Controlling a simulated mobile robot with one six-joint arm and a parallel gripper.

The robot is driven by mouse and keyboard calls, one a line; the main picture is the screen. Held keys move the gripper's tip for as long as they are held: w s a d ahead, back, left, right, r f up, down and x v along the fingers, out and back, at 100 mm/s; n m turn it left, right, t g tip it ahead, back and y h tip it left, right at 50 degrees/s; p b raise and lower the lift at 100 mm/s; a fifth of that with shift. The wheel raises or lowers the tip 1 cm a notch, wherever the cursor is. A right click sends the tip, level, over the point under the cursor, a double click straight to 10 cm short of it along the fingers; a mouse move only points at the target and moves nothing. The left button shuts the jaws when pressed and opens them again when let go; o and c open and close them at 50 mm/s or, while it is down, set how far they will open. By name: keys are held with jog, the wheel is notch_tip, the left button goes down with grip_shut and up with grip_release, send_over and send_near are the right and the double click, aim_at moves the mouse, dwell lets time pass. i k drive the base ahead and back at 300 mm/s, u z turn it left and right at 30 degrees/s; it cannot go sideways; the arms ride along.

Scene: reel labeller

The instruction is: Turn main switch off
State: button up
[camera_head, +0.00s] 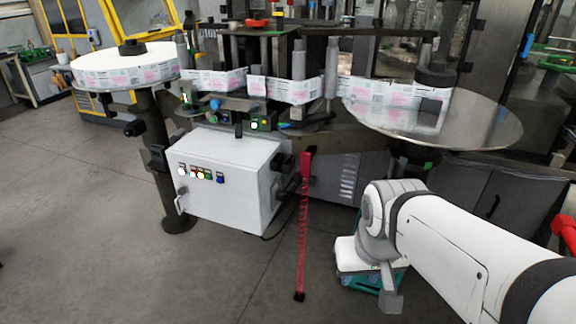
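A white control box (228,185) stands under the labeller, left of centre. Its front carries a row of small buttons and lamps (201,174) in white, red, green and blue. A black fitting (281,162) sits on its right side; I cannot tell whether this is the main switch or how it is set. My arm reaches in from the lower right. My gripper (390,297) hangs low at its end, well right of the box and apart from it. Its fingers are not clearly seen, so I cannot tell open from shut.
A red slotted post (303,230) stands between the box and my arm. A teal crate (362,279) lies partly behind my gripper. The round reel tables, at left (95,62) and right (480,122), overhang the floor. The grey floor (90,230) at left is clear.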

aim_at(280, 196)
jog(key=z, duration=0.1)
jog(key=i, duration=1)
